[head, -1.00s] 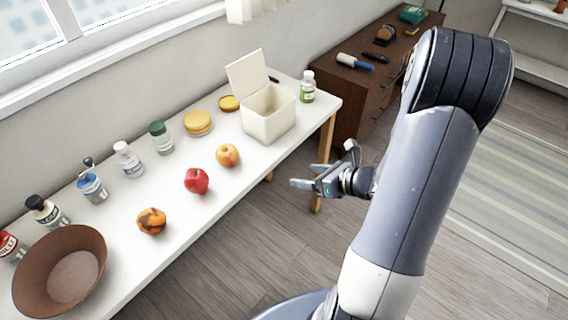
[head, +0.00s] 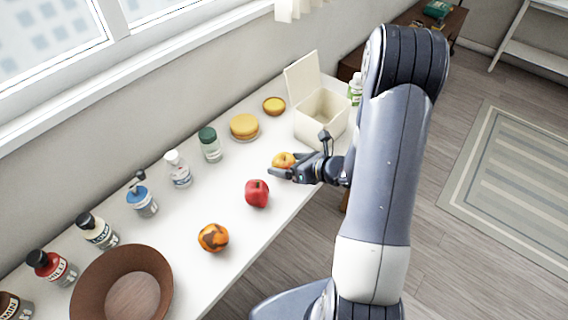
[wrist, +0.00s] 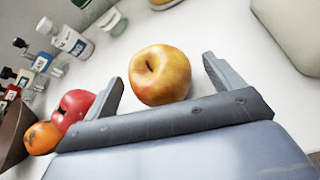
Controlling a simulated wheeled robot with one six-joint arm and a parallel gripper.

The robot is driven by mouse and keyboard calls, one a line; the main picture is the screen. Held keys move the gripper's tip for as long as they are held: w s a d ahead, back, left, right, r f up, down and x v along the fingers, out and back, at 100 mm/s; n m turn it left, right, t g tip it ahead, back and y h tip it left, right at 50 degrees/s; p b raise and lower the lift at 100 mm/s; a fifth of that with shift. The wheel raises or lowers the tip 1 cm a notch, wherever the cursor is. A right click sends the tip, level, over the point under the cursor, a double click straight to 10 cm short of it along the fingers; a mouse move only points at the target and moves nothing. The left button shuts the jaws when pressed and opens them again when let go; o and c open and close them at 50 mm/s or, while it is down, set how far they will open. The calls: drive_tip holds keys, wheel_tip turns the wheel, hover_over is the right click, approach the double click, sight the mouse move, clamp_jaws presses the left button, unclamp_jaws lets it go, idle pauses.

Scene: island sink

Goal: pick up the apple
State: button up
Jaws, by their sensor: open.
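The yellow apple with a red blush (head: 283,160) sits on the white table, partly hidden behind my gripper in the head view. In the wrist view the apple (wrist: 160,75) shows whole, stem side visible, between and slightly beyond the two fingers. My gripper (head: 297,155) is open and empty at the apple. In the wrist view the fingers of my gripper (wrist: 163,68) stand on either side of the apple with gaps visible. I cannot tell the exact height of the fingers over the table.
A red pepper-like item (head: 257,193) and a mottled orange fruit (head: 213,237) lie left of the apple. A cream open-lidded box (head: 322,118) stands behind right. A burger-like item (head: 244,127), several bottles and a brown bowl (head: 125,285) are also on the table (head: 215,290).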

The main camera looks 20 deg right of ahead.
drive_tip(key=shift+c, duration=0.4)
drive_tip(key=c, duration=1)
drive_tip(key=shift+c, duration=0.4)
drive_tip(key=shift+r, duration=0.15)
